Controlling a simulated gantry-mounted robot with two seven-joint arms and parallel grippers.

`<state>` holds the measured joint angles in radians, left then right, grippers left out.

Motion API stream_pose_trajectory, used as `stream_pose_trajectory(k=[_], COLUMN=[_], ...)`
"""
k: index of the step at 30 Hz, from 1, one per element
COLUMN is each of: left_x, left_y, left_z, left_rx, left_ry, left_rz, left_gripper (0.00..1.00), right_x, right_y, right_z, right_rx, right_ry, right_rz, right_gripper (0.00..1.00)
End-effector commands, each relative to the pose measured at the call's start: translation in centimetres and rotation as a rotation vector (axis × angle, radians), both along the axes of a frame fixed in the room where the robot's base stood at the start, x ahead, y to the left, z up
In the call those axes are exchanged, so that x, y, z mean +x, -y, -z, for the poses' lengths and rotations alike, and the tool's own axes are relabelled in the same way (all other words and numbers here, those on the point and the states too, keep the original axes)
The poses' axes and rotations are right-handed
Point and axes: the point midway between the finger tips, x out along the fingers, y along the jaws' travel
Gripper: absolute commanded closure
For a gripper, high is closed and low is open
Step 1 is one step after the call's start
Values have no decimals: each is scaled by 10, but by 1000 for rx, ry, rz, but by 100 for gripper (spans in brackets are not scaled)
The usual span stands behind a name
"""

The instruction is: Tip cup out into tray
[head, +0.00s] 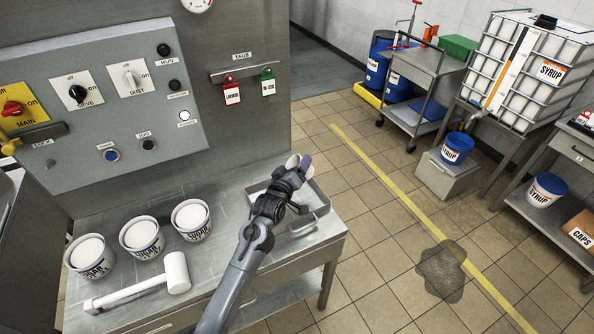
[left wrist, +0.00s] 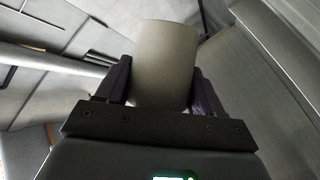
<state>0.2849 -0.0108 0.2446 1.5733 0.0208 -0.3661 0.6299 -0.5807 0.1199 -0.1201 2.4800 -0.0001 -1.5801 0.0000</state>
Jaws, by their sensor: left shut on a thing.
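My left gripper (head: 303,165) is over the back of the metal tray (head: 316,218), with its arm covering part of that tray. In the left wrist view the two dark fingers of the gripper (left wrist: 162,85) are shut on a plain pale grey cup (left wrist: 165,58), one on each side. In the head view only small white parts of the cup (head: 292,161) show around the fingers. The cup's inside and contents are hidden, and I cannot tell how far it is tilted. My right gripper is not in view.
Three white tubs with labels (head: 142,236) stand on the bench left of my arm. A white mallet (head: 176,272) lies in front of them. A grey control panel (head: 100,105) rises behind. Red and green tags (head: 231,92) hang right of it. The floor to the right holds a dark wet patch (head: 441,272).

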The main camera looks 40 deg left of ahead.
Motion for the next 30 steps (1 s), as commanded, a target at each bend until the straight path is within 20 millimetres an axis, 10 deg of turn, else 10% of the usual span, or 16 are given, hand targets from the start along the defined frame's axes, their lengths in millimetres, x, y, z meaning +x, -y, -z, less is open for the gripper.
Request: stream_pose_trajectory(k=[30], left_x=[-5], left_y=[-6], left_z=[30], left_rx=[-384], left_ry=[341], left_rz=[0], left_gripper=[51], right_x=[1], right_y=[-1], right_z=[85], right_rx=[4], right_ry=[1], right_rz=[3], right_gripper=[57])
